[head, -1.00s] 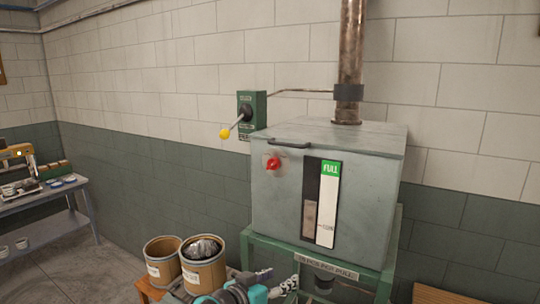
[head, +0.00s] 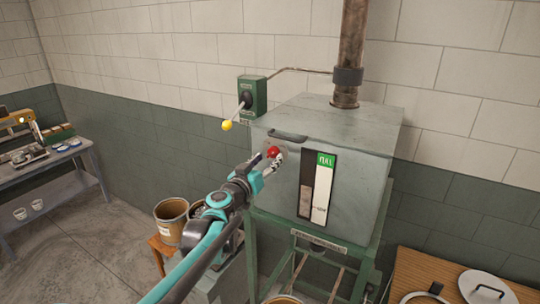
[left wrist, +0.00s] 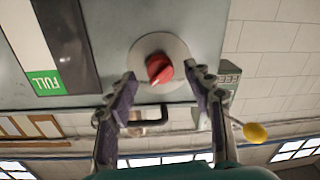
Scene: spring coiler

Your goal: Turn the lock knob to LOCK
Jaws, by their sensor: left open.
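The red lock knob (head: 273,153) sits on a pale round plate on the front of the grey metal box (head: 285,190). My left gripper (head: 268,162) is raised in front of the box, close to the knob. In the left wrist view the knob (left wrist: 158,68) lies just beyond and between the two spread fingertips (left wrist: 158,88), which do not visibly touch it. The left gripper is open and empty. Any lettering around the knob is too small to read. My right gripper is not in view.
A green switch box (head: 252,97) with a yellow-tipped lever (head: 227,125) is on the wall left of the grey box. A black handle (head: 288,136) is above the knob. A fibre drum (head: 171,222) stands below left. A wooden table (head: 450,275) is at lower right.

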